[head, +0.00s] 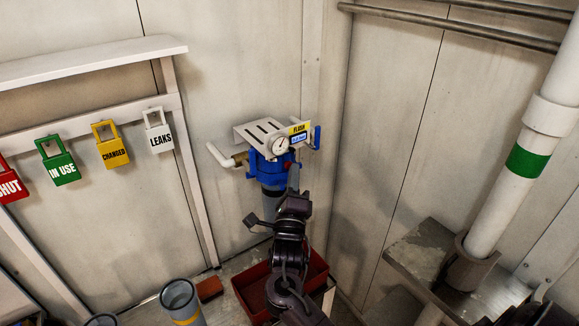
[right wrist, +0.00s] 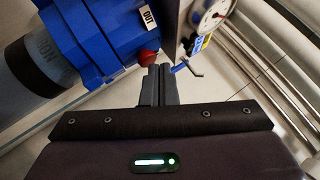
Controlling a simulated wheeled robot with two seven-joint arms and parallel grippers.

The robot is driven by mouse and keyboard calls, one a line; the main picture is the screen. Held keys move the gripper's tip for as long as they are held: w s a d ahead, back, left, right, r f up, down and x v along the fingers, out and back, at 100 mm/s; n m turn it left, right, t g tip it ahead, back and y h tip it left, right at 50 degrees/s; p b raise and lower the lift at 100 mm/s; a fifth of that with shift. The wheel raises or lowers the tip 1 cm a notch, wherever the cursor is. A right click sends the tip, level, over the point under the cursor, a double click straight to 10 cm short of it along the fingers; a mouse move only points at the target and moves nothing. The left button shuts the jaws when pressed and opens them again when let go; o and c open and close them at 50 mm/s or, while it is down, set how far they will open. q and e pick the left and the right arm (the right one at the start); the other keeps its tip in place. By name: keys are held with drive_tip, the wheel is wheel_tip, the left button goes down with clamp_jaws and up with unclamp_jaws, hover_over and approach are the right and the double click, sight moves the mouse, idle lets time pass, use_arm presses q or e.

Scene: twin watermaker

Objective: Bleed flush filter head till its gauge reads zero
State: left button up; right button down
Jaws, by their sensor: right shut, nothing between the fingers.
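The blue flush filter head (head: 258,168) is mounted on the wall under a slotted white bracket (head: 262,130), with a yellow FLUSH label (head: 299,128). Its round white gauge (head: 281,146) faces me; the needle is too small to read surely. In the right wrist view the gauge (right wrist: 212,22) is seen at a slant. A red knob (right wrist: 146,57) sits on the blue head near an OUT label (right wrist: 147,16). My right gripper (head: 294,168) is shut and empty; its fingertips (right wrist: 159,70) are close to the red knob. Whether they touch it, I cannot tell. My left gripper is out of view.
A red bin (head: 318,268) stands below the filter. Grey cylinders (head: 180,300) stand at the lower left. Coloured tags (head: 114,152) hang on the left wall. A white pipe (head: 505,185) with a green band stands at right. A blue-tipped lever (right wrist: 180,67) is beside my fingers.

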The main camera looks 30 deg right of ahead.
drive_tip(key=shift+w+b, duration=0.3)
drive_tip(key=shift+w, duration=0.05)
idle(1.6)
drive_tip(key=shift+s, duration=0.15)
idle(1.2)
drive_tip(key=shift+s, duration=0.75)
drive_tip(key=shift+s+d+p, duration=0.2)
drive_tip(key=shift+s+p, duration=0.25)
drive_tip(key=shift+s, duration=2.05)
